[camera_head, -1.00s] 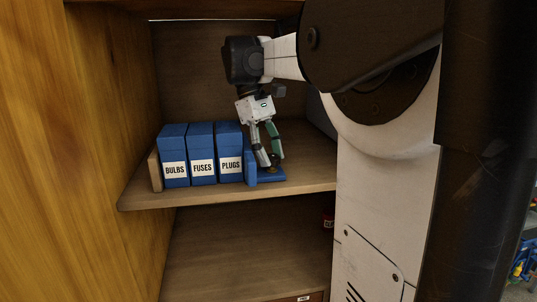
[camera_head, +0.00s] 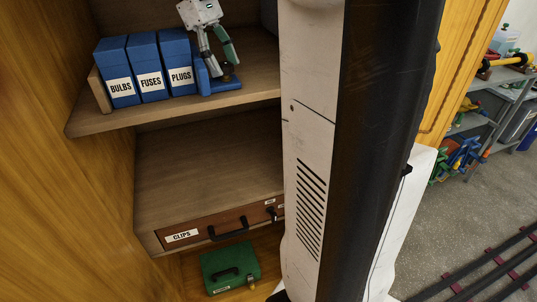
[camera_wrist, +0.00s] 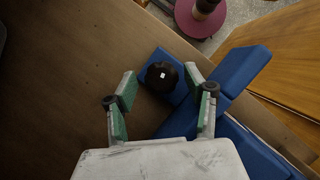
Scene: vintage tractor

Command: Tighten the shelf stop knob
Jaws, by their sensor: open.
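The shelf stop (camera_head: 222,85) is a blue bracket on the upper shelf, against the right side of the PLUGS box. Its round dark knob (camera_wrist: 162,76) has a small white mark on top and sits on the blue base, seen from above in the wrist view. My gripper (camera_wrist: 160,80) is open, with a green-padded finger on either side of the knob; a gap shows on both sides. In the head view my gripper (camera_head: 224,66) points down over the stop, and the fingers partly hide the knob.
Blue boxes BULBS (camera_head: 119,70), FUSES (camera_head: 148,66) and PLUGS (camera_head: 178,62) stand left of the stop. Below are an open compartment, a CLIPS drawer (camera_head: 205,232) and a green case (camera_head: 230,266). The cabinet wall (camera_head: 40,150) is at left. Bare shelf lies beside my gripper.

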